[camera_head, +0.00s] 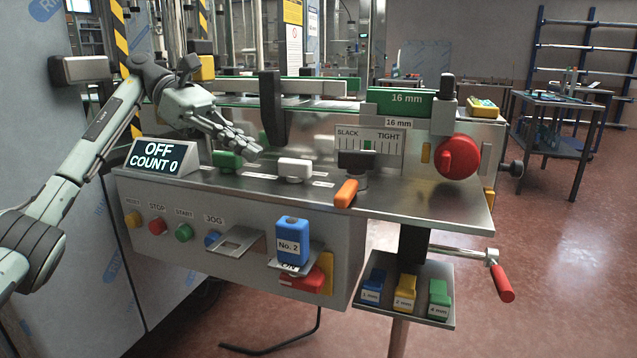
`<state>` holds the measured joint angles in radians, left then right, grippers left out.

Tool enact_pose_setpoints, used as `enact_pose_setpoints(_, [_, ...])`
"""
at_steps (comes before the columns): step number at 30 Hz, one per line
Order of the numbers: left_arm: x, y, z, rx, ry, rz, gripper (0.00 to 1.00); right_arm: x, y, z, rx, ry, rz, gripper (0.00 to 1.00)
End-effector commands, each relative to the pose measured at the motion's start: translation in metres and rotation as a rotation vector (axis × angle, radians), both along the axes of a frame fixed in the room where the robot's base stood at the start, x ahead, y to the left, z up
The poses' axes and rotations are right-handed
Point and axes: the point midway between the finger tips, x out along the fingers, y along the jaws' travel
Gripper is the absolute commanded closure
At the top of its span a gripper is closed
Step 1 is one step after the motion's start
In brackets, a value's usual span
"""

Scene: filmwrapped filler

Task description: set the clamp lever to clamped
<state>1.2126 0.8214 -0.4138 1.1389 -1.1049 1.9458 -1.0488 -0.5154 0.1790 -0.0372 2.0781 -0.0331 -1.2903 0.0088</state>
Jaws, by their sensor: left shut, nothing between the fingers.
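An orange-handled lever (346,193) comes out from a dark pivot on the machine's steel deck, below the SLACK–TIGHT scale (370,138). Its handle points toward the front edge, slightly left. No label on it can be read, so I cannot tell whether it is the clamp lever or which setting it has. My left gripper (250,149) is shut and empty, above and behind the green block (227,160), left of the white block (295,169). It is well apart from the orange lever. My right gripper is not in view.
A display (160,157) reads OFF, COUNT 0. A black upright piece (271,108) stands behind the deck. A red knob (457,158) is at right. A blue No. 2 block (292,241) sits below the front edge. A red-handled crank (502,284) sticks out at lower right.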

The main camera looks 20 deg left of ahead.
Motion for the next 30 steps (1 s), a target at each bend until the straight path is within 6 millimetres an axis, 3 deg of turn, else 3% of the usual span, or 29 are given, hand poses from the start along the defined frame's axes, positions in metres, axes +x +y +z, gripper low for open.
enact_pose_setpoints(8, [-0.001, -0.018, -0.012, 0.001, 0.002, -0.003, 1.00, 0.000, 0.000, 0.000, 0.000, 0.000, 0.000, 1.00])
enact_pose_setpoints(20, [-0.004, -0.090, -0.052, 0.000, 0.002, -0.003, 1.00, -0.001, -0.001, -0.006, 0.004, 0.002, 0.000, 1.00])
enact_pose_setpoints(24, [-0.004, -0.112, -0.049, -0.001, 0.000, -0.004, 1.00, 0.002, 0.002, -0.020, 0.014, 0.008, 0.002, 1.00])
enact_pose_setpoints(30, [-0.004, -0.126, -0.050, 0.000, -0.001, -0.001, 1.00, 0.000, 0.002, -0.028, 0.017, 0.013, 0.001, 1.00])
